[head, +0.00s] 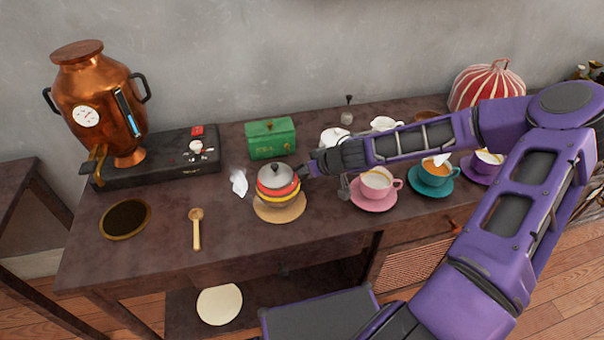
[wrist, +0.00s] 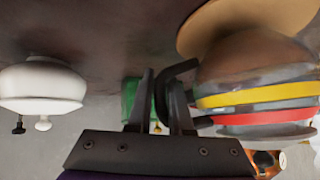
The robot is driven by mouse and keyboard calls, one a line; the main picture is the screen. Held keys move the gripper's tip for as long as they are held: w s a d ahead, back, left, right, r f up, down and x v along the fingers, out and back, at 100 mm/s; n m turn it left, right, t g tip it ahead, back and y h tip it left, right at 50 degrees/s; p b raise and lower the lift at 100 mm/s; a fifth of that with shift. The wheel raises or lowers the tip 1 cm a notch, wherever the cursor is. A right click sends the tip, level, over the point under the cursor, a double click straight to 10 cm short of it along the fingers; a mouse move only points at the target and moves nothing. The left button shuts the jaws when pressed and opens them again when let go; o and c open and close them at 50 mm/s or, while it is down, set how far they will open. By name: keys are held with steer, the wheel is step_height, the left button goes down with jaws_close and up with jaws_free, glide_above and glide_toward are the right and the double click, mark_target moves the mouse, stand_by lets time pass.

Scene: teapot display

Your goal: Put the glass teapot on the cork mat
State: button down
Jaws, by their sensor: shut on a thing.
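The glass teapot (head: 278,186), with yellow and red bands and a grey lid, is upright over the cork mat (head: 279,215). Its base is within the mat's outline in the head view; I cannot tell for sure whether it touches. My gripper (head: 309,168) comes from the right and is shut on the teapot's dark handle. In the wrist view, the picture is upside down: the handle (wrist: 166,86) is between my fingers (wrist: 160,104), the teapot (wrist: 255,85) is at right and the mat (wrist: 240,20) is at the top.
A crumpled white thing (head: 239,182) lies close left of the mat. A green tin (head: 270,138) stands behind. A wooden spoon (head: 196,228) and a dark round mat (head: 125,219) lie left. A pink-saucered cup (head: 376,184) stands right. The counter front is clear.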

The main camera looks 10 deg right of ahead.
steer(key=shift+f, duration=0.25)
steer(key=shift+f, duration=0.1)
steer(key=c, duration=0.8)
jaws_free()
steer(key=shift+c, duration=0.2)
steer(key=p+v, duration=0.2)
steer(key=v, duration=1)
